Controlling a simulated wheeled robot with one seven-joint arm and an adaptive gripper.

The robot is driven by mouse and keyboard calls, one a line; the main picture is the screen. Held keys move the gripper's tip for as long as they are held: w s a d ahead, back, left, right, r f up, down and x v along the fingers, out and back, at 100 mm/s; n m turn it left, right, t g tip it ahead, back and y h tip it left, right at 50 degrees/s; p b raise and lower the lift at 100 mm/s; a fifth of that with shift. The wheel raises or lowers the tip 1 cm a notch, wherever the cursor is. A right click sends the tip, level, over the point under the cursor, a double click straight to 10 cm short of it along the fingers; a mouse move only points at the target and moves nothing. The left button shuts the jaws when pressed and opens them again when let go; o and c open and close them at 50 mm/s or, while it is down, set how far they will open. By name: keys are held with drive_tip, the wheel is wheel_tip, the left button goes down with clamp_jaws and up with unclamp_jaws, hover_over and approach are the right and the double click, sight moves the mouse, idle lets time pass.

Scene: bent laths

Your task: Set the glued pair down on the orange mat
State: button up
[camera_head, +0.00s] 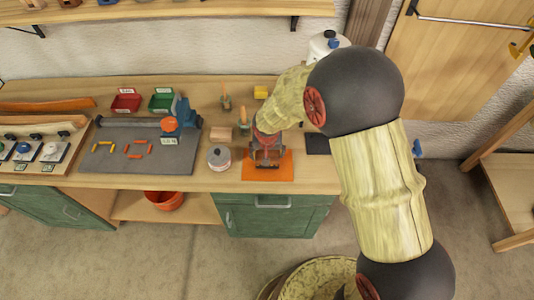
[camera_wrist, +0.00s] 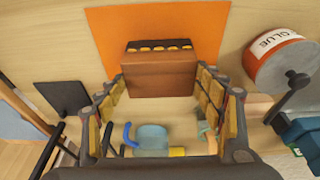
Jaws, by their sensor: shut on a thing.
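The orange mat (camera_head: 282,172) lies on the bench near its front edge; it also fills the top of the wrist view (camera_wrist: 105,35). My gripper (camera_head: 266,157) is low over the mat. In the wrist view, my gripper (camera_wrist: 162,82) is shut on the glued pair (camera_wrist: 160,75), a brown block with a dark strip bearing several yellow marks along its far edge. One finger is at each side of it. The pair appears over the mat's near part; I cannot tell whether it touches the mat. In the head view the pair is mostly hidden by my gripper.
A glue can (camera_head: 219,159) stands left of the mat, also in the wrist view (camera_wrist: 282,62). A black pad (camera_head: 317,144) lies to the right. A wooden block (camera_head: 221,133) and a yellow block (camera_head: 261,92) are behind. A grey board (camera_head: 140,160) with small pieces lies further left.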

drive_tip(key=shift+f+b, duration=0.6)
drive_tip(key=shift+b, duration=0.05)
drive_tip(key=o, duration=1.2)
drive_tip(key=shift+o, duration=0.2)
drive_tip(key=v, duration=1.2)
